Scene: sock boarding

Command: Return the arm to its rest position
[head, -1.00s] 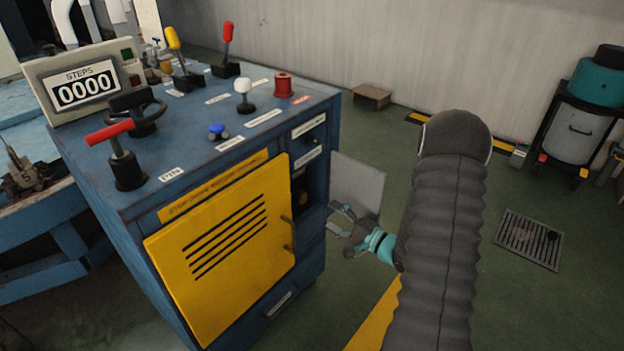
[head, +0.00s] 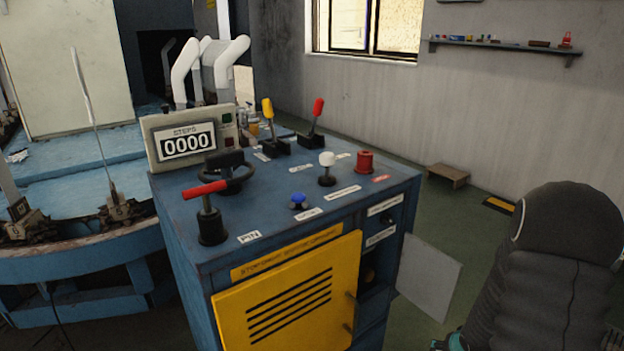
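My arm (head: 550,270), in a dark ribbed sleeve, fills the lower right of the head view. A small teal part of it shows at the bottom edge, left of the sleeve. My gripper's fingers are out of the picture, so I cannot see whether they hold anything. The arm is to the right of the blue control cabinet (head: 205,268), with a gap between the sleeve and the open grey flap (head: 430,277) on the cabinet's right side.
The cabinet top carries a red-handled lever (head: 207,205), a handwheel (head: 230,172), several knobs and a counter (head: 188,141) reading 0000. Its yellow door (head: 290,305) looks closed. A blue round machine (head: 75,270) stands left. A low brown box (head: 448,175) sits by the wall.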

